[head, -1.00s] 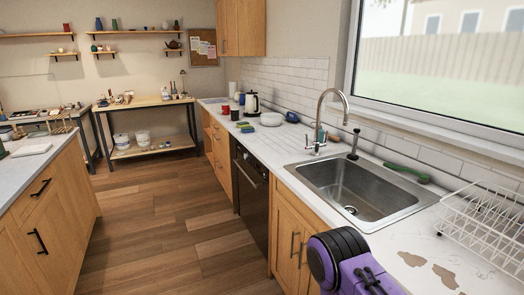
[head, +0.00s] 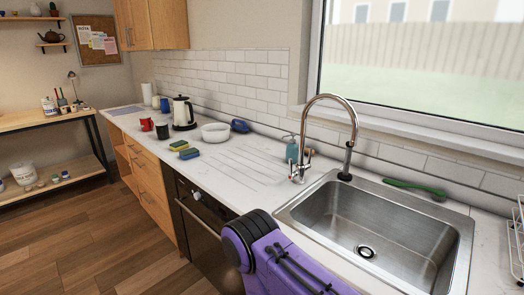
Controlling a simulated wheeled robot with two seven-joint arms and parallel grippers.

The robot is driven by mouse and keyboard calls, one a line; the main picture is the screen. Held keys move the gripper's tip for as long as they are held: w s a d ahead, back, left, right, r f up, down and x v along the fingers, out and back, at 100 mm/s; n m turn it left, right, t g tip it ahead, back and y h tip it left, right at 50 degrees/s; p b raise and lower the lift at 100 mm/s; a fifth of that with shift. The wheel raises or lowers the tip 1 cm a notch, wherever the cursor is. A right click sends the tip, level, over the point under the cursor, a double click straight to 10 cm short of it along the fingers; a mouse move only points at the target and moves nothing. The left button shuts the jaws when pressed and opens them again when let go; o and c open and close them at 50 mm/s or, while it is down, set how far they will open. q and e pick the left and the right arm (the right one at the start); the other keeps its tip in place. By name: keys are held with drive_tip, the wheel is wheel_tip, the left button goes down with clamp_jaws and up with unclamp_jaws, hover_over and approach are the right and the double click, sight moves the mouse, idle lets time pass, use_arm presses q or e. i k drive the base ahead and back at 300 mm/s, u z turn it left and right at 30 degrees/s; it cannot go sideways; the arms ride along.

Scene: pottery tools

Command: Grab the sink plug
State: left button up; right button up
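The steel sink (head: 448,228) is set in the white counter at the right. A round metal and dark fitting (head: 366,251) sits at the drain in its floor; I cannot tell whether it is a separate sink plug. A dark upright piece with a flared base (head: 346,165) stands behind the sink, right of the tall curved faucet (head: 308,110); I cannot tell exactly what it is. Part of my purple arm shows at the bottom, in front of the counter. Neither gripper is in view.
A green brush-like tool (head: 412,188) lies behind the sink. A teal soap bottle (head: 291,150) stands left of the faucet. A white dish rack (head: 517,235) is at the right edge. Sponges (head: 184,150), a white bowl (head: 215,132) and a kettle (head: 183,112) stand farther left.

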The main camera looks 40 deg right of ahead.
sight(345, 175)
drive_tip(key=i, duration=2.85)
drive_tip(key=z, duration=3.45)
